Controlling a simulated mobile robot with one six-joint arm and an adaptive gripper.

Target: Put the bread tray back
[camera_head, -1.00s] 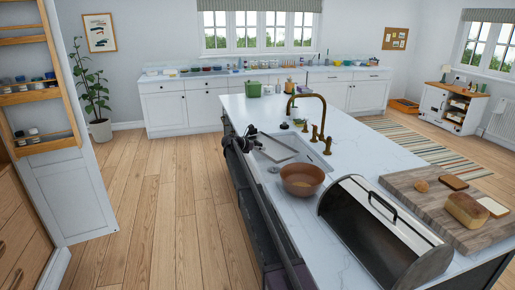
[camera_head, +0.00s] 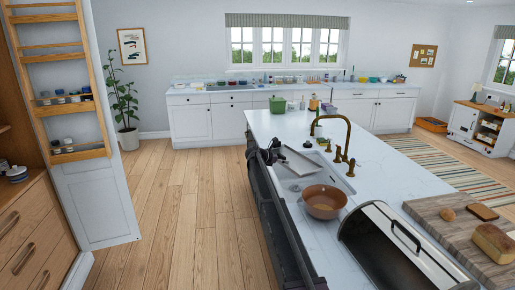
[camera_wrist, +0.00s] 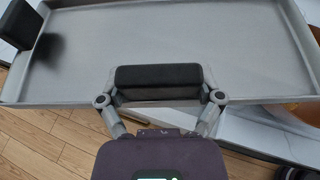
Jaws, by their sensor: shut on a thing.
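The bread tray, a shallow grey rectangular tray with low rims, fills the top of the wrist view (camera_wrist: 225,45). In the head view the tray (camera_head: 303,161) is at the sink end of the island. In the head view my gripper (camera_head: 272,155) is small and dark at the tray's left. I cannot tell the exact gap between tray and counter. A bread bin (camera_head: 395,250) with a dark curved front stands on the island at lower right.
A brown bowl (camera_head: 324,202) and a brass tap (camera_head: 345,140) are close to the tray. A wooden board (camera_head: 450,226) holds a loaf (camera_head: 494,243) and smaller bread. An open door with wooden racks (camera_head: 80,110) stands left. The wooden floor (camera_head: 190,215) between is clear.

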